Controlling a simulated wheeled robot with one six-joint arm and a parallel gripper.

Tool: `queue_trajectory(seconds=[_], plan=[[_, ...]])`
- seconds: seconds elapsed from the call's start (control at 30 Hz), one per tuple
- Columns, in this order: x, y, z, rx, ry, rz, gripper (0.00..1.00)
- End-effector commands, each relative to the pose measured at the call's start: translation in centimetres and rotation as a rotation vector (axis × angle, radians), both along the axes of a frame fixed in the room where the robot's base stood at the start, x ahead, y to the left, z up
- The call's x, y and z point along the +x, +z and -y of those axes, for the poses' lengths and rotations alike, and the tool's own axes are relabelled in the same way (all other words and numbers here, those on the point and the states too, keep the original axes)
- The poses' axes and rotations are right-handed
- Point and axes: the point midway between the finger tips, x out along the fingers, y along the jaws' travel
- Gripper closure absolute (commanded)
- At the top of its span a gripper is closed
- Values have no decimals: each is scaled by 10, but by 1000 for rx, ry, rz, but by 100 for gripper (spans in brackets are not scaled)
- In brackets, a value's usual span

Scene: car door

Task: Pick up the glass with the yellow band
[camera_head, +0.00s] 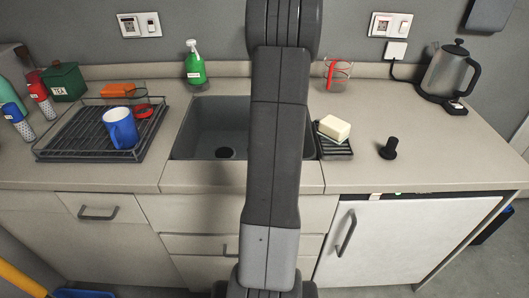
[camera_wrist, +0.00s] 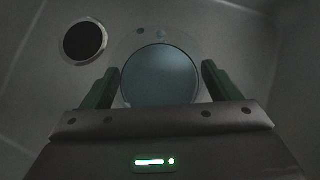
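My gripper (camera_wrist: 161,85) shows only in the wrist view, with its two dark green fingers spread apart. A round, blue-grey, glass-like object (camera_wrist: 160,75) lies between and beyond the fingers, near the sink drain (camera_wrist: 84,41). It looks like a glass seen end-on, but the view is dim and I see no yellow band on it. I cannot tell whether the fingers touch it. In the head view my arm covers the right part of the sink (camera_head: 200,125), hiding the gripper. A clear glass with a red band (camera_head: 337,75) stands at the back of the counter.
A drying rack (camera_head: 60,152) with a blue mug (camera_head: 120,128) is left of the sink. A green spray bottle (camera_head: 194,63) stands behind it. A soap bar (camera_head: 334,128), a black stopper-like object (camera_head: 389,148) and a kettle (camera_head: 450,72) are to the right. The sink walls surround my gripper.

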Motion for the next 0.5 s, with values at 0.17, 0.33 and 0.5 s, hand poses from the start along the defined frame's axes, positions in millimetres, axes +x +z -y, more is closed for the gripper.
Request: queue_trajectory(seconds=[0.17,0.33,0.5], plan=[[0,0,0,0,0,0,51],[0,1,0,0,0,1,78],[0,1,0,0,0,1,78]])
